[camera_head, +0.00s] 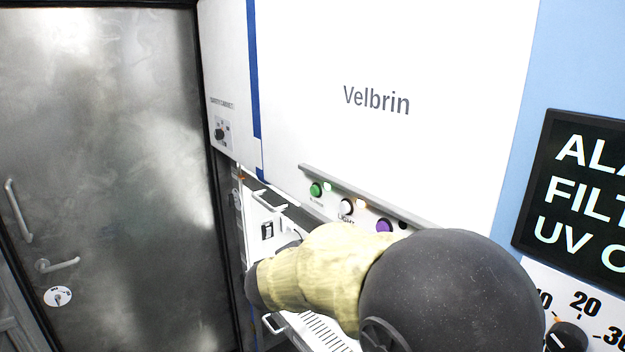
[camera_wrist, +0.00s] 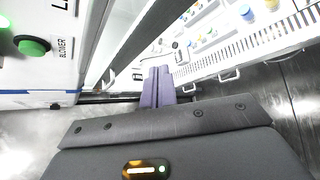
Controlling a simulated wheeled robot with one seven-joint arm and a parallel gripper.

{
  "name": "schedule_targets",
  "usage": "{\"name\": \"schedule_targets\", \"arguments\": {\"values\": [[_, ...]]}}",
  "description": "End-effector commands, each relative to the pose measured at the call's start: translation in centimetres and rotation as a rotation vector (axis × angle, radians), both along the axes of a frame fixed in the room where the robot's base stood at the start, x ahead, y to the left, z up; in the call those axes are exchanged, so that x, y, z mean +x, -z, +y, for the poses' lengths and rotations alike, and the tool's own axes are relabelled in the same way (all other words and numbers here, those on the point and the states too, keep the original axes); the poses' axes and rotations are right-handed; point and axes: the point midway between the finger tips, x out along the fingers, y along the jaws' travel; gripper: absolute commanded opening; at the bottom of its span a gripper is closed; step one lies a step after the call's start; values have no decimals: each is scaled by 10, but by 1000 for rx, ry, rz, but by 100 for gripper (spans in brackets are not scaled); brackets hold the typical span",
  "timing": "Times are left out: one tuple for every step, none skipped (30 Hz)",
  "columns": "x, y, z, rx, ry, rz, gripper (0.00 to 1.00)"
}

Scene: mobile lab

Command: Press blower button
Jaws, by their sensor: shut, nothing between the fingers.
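The blower button is a round green button (camera_head: 316,189) at the left end of a button row on the white cabinet front. In the wrist view the green button (camera_wrist: 33,46) is at the upper left, with the word BLOWER beside it. My gripper (camera_wrist: 157,70) shows in the wrist view with its two purple-grey fingers shut together and empty. The fingertips are apart from the button, off to its right in that view. In the head view my arm covers the area below the row, and my fingers cannot be made out.
A white button (camera_head: 346,207) and a purple button (camera_head: 384,226) sit right of the green one. A dark display (camera_head: 580,190) is at the right. The wrist view shows a white work surface (camera_wrist: 215,55) with several small coloured items. A metal door (camera_head: 105,150) stands at the left.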

Motion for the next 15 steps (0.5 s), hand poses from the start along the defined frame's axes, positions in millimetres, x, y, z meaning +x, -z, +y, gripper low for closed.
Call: {"name": "schedule_targets", "arguments": {"values": [[8, -29, 19, -57, -63, -42, 0], [12, -42, 29, -93, -97, -70, 0], [17, -58, 42, -139, -141, -106, 0], [20, -70, 52, -171, -172, -132, 0], [23, -80, 61, -200, -199, -157, 0], [25, -92, 72, -234, -233, -188, 0], [27, -100, 79, -257, -252, -210, 0], [27, -107, 86, -276, -270, -227, 0], [28, -114, 92, -296, -287, -247, 0], [29, -118, 96, -307, -298, -258, 0], [29, -121, 99, -316, -305, -268, 0], [29, -123, 102, -324, -312, -276, 0], [29, -124, 103, -327, -315, -279, 0], [29, -124, 103, -329, -316, -280, 0], [29, -124, 103, -329, -315, -281, 0]]}}
